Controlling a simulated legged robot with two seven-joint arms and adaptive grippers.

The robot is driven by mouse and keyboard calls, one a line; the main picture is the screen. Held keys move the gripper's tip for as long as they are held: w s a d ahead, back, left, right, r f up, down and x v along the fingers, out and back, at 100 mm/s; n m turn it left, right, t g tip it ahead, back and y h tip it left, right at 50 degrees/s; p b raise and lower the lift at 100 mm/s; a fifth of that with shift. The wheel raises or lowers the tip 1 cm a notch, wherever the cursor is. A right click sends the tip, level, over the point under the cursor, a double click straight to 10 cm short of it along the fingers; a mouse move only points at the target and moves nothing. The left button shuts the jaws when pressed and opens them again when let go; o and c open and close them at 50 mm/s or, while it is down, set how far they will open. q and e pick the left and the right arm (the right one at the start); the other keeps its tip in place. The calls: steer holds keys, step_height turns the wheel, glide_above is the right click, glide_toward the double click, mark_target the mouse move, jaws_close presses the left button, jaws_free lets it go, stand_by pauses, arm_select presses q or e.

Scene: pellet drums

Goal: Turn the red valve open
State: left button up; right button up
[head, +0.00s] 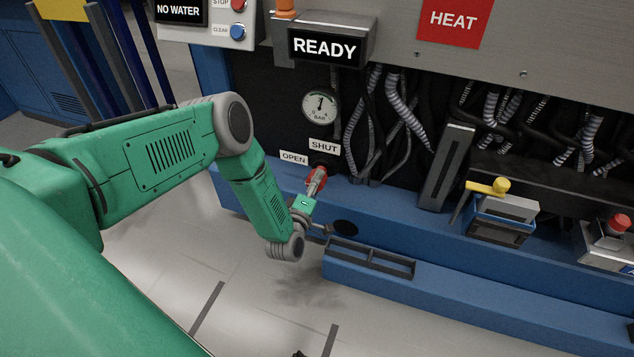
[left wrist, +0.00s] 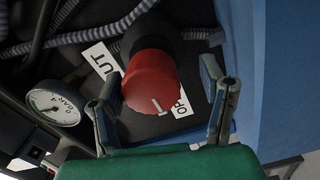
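The red valve (head: 320,172) is on the dark panel below the gauge, with the SHUT label (head: 324,146) above it and the OPEN label (head: 293,158) to its upper left. In the left wrist view the valve (left wrist: 150,82) is a round red knob with a short pale mark near its lower edge. I cannot tell which label the mark points to. My left gripper (left wrist: 166,107) is open, with one finger on each side of the knob. A gap shows on the right side; contact on the left is unclear.
A pressure gauge (head: 321,105) is above the valve. Corrugated hoses (head: 404,100) hang to its right. A blue ledge (head: 400,235) runs below, with a black divided tray (head: 370,258). A yellow-handled block (head: 502,215) stands farther right. The READY sign (head: 325,47) is overhead.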

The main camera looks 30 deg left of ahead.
arm_select(q)
steer(key=shift+w+r, duration=0.2)
steer(key=shift+r, duration=0.1)
steer(key=v, duration=1.2)
steer(key=shift+f, duration=0.2)
